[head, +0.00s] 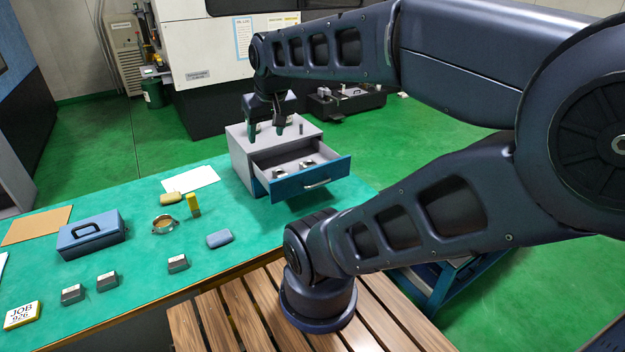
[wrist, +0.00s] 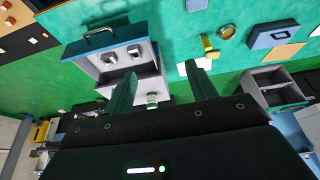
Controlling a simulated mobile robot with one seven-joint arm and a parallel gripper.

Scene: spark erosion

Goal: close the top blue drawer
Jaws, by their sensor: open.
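The top blue drawer (head: 290,183) is pulled well out of the grey cabinet (head: 240,158) on the green table.
Left of the cabinet are a yellow block (head: 193,205), a metal ring (head: 164,224), a blue-grey box (head: 92,236) and several small blocks. A slatted wooden surface (head: 235,315) is in front.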

